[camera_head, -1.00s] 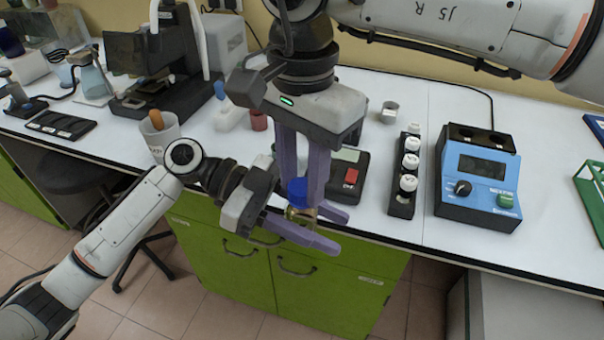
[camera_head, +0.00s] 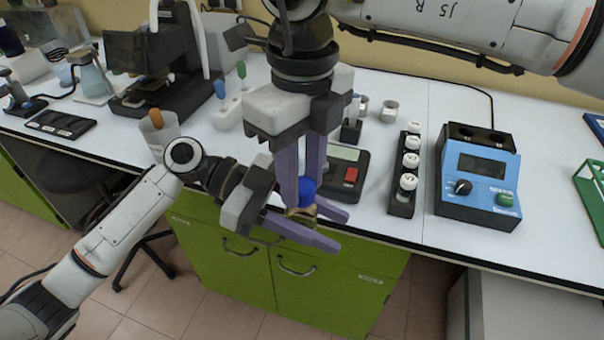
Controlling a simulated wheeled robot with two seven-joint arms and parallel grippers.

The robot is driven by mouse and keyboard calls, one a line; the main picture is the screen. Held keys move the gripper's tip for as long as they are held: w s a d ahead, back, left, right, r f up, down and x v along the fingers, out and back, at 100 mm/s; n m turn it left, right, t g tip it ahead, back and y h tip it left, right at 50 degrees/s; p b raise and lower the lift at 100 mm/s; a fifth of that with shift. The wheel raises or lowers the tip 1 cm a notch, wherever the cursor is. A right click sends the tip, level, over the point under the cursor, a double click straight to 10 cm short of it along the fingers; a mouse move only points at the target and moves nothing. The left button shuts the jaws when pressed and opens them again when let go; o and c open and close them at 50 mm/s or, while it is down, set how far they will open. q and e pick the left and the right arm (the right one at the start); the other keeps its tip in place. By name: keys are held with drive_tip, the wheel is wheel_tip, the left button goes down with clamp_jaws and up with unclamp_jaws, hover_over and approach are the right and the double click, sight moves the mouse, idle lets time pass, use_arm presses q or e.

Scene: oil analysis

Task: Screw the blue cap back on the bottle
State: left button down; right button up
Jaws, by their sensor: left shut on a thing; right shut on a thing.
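The small bottle (camera_head: 301,216) with amber-brown contents is held above the floor, just in front of the table's edge. My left gripper (camera_head: 329,229) reaches in from the left and is shut around the bottle. The blue cap (camera_head: 307,188) is at the bottle's top. My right gripper (camera_head: 305,186) comes down from above, its purple fingers shut on the cap. The cap looks slightly tilted against the bottle. The fingers partly hide both, so I cannot tell whether the threads are engaged.
The white table (camera_head: 420,130) carries a scale with a red button (camera_head: 351,175), a black rack of white-capped vials (camera_head: 406,175), and a blue device (camera_head: 480,180). A cup (camera_head: 160,137) and a microscope (camera_head: 150,75) stand left. Green cabinets (camera_head: 320,290) are below.

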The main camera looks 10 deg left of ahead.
drive_tip(key=o, duration=1.2)
drive_tip(key=shift+o, duration=0.2)
drive_tip(key=shift+r, duration=0.1)
wheel_tip(320, 180, up, 12)
